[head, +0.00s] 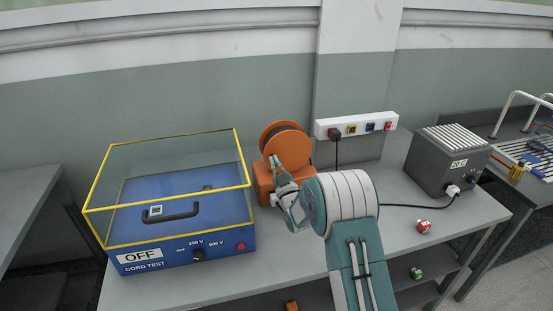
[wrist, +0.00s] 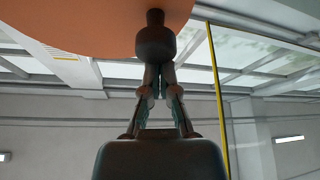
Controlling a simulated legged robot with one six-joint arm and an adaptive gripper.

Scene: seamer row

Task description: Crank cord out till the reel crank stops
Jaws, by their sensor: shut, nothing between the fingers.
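The orange cord reel (head: 289,150) stands on the grey bench, left of the white socket strip. In the wrist view its orange face (wrist: 85,25) fills the top left, with a dark crank knob (wrist: 155,42) on a short stem. My gripper (head: 273,162) reaches to the front of the reel, and my arm covers part of the reel's base. In the wrist view my gripper's fingers (wrist: 158,82) are closed together at the knob's near end, with nothing between them. Whether the tips touch the knob I cannot tell. The crank is not clear in the head view.
A blue cord tester (head: 185,258) marked OFF, with a clear yellow-edged cover (head: 165,180), stands close left of the reel. A socket strip (head: 357,125) is on the wall behind. A dark grey box (head: 440,165) with a plugged cord is at right. The bench front right holds a small red item (head: 423,227).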

